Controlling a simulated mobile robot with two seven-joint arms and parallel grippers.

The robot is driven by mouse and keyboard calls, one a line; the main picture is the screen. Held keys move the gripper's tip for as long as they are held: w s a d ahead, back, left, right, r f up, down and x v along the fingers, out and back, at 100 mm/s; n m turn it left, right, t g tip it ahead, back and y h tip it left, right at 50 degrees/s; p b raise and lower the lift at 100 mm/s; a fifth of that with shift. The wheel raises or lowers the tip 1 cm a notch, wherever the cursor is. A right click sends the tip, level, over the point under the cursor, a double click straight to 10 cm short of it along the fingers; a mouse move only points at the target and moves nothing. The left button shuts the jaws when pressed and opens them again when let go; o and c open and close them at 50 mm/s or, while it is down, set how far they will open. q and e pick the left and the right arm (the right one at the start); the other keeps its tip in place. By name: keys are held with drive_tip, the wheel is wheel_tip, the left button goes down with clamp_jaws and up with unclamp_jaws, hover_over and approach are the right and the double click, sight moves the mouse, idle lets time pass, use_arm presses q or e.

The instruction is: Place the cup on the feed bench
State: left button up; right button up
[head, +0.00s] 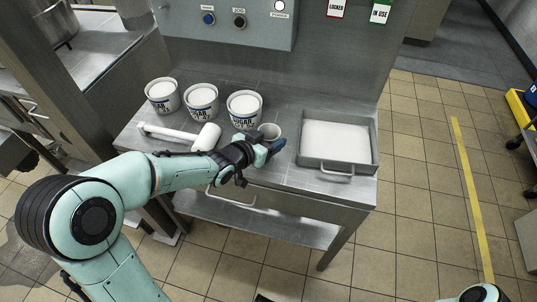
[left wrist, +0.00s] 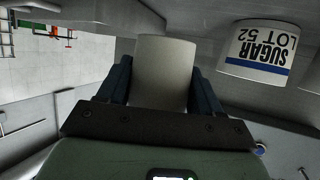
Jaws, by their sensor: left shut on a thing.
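My left gripper (head: 268,143) is shut on a small pale cup (head: 269,131) above the front middle of the grey metal bench (head: 285,171). In the left wrist view the cup (left wrist: 165,72) sits between the two dark fingers of the gripper (left wrist: 160,88). Whether the cup's base touches the bench top is hidden by the gripper. My right gripper is not in view; only a piece of my right arm shows at the bottom right.
Three white sugar tubs (head: 202,101) stand along the back of the bench. A white mallet (head: 180,136) lies left of the gripper. A metal tray (head: 340,171) of white material is on the right. Bare bench top lies between cup and tray. A control box (head: 225,25) is behind.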

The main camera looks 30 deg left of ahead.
use_arm(q)
drive_tip(key=shift+f+b, duration=0.35)
drive_tip(key=shift+f, duration=2.4)
drive_tip(key=shift+f, duration=0.2)
drive_tip(key=o, duration=0.8)
drive_tip(key=shift+r, duration=0.1)
